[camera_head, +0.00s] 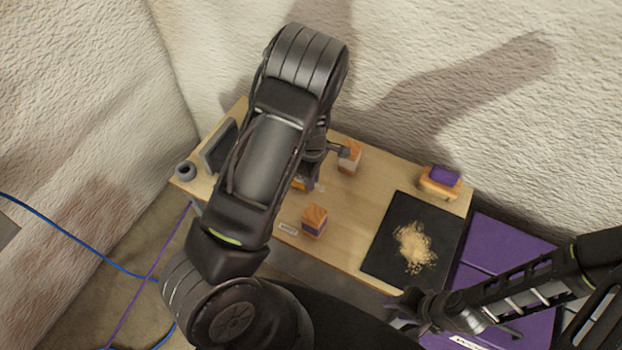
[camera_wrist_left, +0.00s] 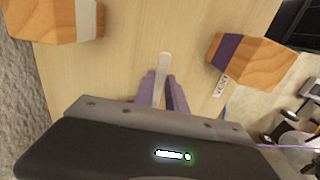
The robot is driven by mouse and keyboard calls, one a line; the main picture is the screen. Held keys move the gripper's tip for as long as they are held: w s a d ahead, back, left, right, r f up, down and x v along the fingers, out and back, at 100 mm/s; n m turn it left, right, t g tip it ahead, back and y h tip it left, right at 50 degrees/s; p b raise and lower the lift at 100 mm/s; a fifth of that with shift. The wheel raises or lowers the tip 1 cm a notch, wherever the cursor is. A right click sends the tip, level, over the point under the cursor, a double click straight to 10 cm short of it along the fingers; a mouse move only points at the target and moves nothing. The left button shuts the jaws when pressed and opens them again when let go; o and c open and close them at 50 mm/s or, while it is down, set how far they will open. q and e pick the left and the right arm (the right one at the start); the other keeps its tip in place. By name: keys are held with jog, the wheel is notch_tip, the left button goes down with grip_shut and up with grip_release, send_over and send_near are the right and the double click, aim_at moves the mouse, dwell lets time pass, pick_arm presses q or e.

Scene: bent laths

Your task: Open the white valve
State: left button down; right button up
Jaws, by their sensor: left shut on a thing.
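In the left wrist view, my left gripper (camera_wrist_left: 163,88) has purple fingers shut on a thin pale strip with a rounded end (camera_wrist_left: 163,64), which sticks out beyond the fingertips over the table. A wooden block with a white band (camera_wrist_left: 86,20) is at the upper left, and one with a purple band (camera_wrist_left: 228,52) is at the right; both are apart from the fingers. I cannot tell which thing is the white valve. In the head view my left arm hides most of the left gripper. My right gripper (camera_head: 408,308) is low at the right, near the table's front edge; its jaw opening is unclear.
The wooden table (camera_head: 362,210) carries a banded block (camera_head: 349,157), another block (camera_head: 315,221), a purple-topped block (camera_head: 440,181) and a black mat (camera_head: 385,258) with a crumbly tan heap (camera_head: 414,247). A purple surface (camera_head: 500,255) adjoins at the right. Textured walls stand behind.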

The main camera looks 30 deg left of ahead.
dwell(0.4)
pick_arm(q)
jog(key=c, duration=1.4)
grip_release()
jog(key=shift+o, duration=0.2)
